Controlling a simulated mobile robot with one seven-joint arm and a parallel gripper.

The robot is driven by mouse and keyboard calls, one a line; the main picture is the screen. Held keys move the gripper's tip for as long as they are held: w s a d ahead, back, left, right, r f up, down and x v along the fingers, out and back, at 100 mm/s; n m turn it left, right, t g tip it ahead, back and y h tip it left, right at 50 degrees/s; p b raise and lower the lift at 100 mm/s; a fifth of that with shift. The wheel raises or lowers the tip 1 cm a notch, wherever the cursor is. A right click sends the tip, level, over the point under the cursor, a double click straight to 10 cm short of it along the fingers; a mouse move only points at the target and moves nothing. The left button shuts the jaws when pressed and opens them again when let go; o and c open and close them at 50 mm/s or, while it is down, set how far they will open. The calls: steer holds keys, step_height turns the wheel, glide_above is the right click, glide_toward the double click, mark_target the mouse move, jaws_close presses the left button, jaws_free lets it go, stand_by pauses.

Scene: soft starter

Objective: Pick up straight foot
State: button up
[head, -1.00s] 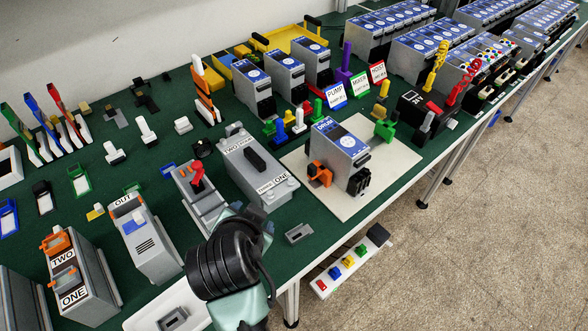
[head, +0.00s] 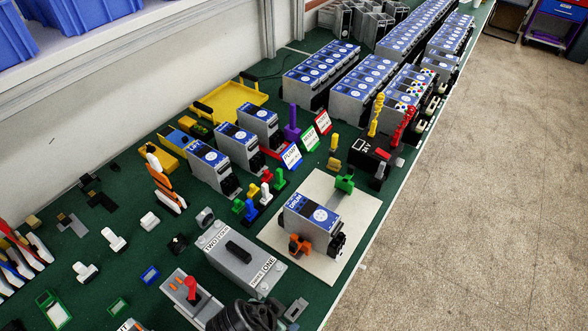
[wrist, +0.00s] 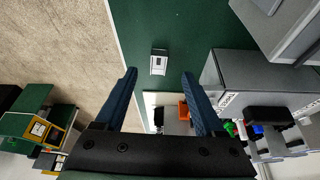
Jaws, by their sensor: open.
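A small grey slotted block (head: 296,309), which looks like the straight foot, lies on the green bench top near its front edge. In the wrist view the block (wrist: 158,62) shows ahead of my gripper, between the lines of its two fingers. My gripper (wrist: 160,74) is open, with its blue fingers apart and nothing between them. The block is apart from both fingers. In the head view only a black part of my arm shows at the bottom edge, and my fingers are out of sight.
A grey box (head: 243,258) labelled ONE and TWO stands beside the block. A DRUM unit (head: 312,222) with an orange clip (head: 300,247) sits on a pale board (head: 340,200). A red-handled grey device (head: 188,298) stands left. Open floor lies beyond the bench edge.

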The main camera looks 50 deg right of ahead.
mark_target(294, 312)
steer(key=shift+x, duration=0.9)
steer(key=shift+d+f, duration=0.25)
steer(key=shift+d+p+x, duration=0.15)
steer(key=shift+p+x, duration=0.15)
steer(key=shift+x, duration=0.85)
steer(key=shift+d+p+x, duration=0.2)
steer(key=shift+p+x, duration=0.1)
steer(key=shift+x, duration=0.85)
steer(key=shift+s+r, duration=0.1)
jaws_close()
